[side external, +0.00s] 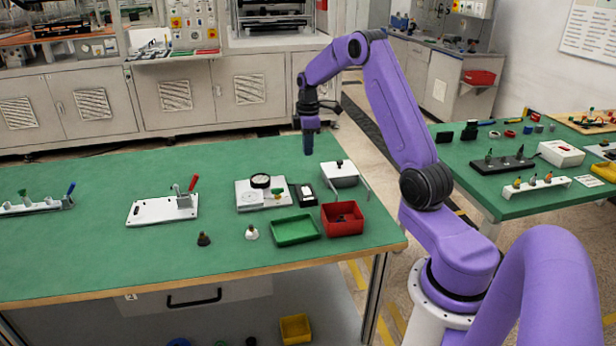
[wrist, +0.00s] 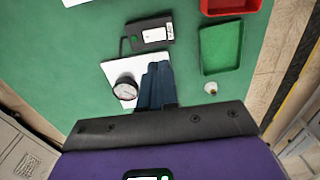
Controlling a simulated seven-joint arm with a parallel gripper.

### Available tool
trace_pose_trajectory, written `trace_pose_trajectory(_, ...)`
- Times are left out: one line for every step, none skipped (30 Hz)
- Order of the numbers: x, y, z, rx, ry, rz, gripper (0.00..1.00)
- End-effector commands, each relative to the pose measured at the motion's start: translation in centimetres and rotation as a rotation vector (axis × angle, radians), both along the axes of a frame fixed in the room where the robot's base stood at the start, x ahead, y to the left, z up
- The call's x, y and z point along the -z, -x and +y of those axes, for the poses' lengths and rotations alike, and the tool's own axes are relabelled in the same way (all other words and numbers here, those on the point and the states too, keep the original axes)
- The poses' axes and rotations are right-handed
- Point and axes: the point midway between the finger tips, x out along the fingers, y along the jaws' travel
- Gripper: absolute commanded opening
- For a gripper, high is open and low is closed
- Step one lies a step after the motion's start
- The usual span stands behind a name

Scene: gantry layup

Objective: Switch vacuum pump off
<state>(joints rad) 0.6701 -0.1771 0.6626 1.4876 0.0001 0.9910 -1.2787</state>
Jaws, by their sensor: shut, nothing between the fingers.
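A small dark box (side external: 304,195) with a white face lies on the green table, right of a white plate (side external: 243,199) that carries a round dial gauge (side external: 260,181). The gauge (wrist: 125,88) is left of my fingers there. My gripper (side external: 308,143) points down, shut and empty, well above the table behind the box. Its blue fingers (wrist: 157,85) hide part of the gauge plate.
A green tray (side external: 294,230) and a red bin (side external: 343,218) stand in front of the box. A grey-white unit with a lever (side external: 340,175) stands to its right. A small white-based piece (side external: 251,232) and a dark one (side external: 204,239) stand front left. The table's left-front area is clear.

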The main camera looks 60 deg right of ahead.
Motion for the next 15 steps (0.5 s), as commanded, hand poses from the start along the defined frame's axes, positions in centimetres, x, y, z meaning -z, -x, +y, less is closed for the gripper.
trace_pose_trajectory(0.3, 0.0, 0.0, 0.0, -0.001, 0.003, 0.0)
trace_pose_trajectory(0.6, 0.0, 0.0, 0.0, -0.001, 0.003, 0.0)
trace_pose_trajectory(1.0, 0.1, 0.0, 0.0, -0.001, 0.003, 0.0)
trace_pose_trajectory(1.4, 0.1, 0.0, 0.0, -0.002, 0.004, 0.0)
trace_pose_trajectory(1.9, 0.1, 0.0, 0.0, -0.003, 0.006, 0.0)
trace_pose_trajectory(2.5, 0.1, 0.0, 0.0, -0.002, 0.004, 0.0)
trace_pose_trajectory(3.0, 0.1, 0.0, 0.0, -0.002, 0.005, 0.0)
trace_pose_trajectory(3.6, 0.1, 0.0, 0.0, -0.002, 0.005, 0.0)
trace_pose_trajectory(4.3, 0.1, 0.0, 0.0, -0.003, 0.006, 0.0)
trace_pose_trajectory(4.9, 0.1, 0.0, 0.0, -0.003, 0.006, 0.0)
trace_pose_trajectory(5.5, 0.1, 0.1, 0.0, -0.004, 0.006, 0.0)
trace_pose_trajectory(6.2, 0.1, 0.0, 0.0, -0.002, 0.005, 0.0)
trace_pose_trajectory(6.8, 0.1, 0.0, 0.0, -0.004, 0.006, 0.0)
trace_pose_trajectory(7.4, 0.1, 0.0, 0.0, -0.002, 0.005, 0.0)
trace_pose_trajectory(8.1, 0.2, 0.0, 0.0, -0.003, 0.006, 0.0)
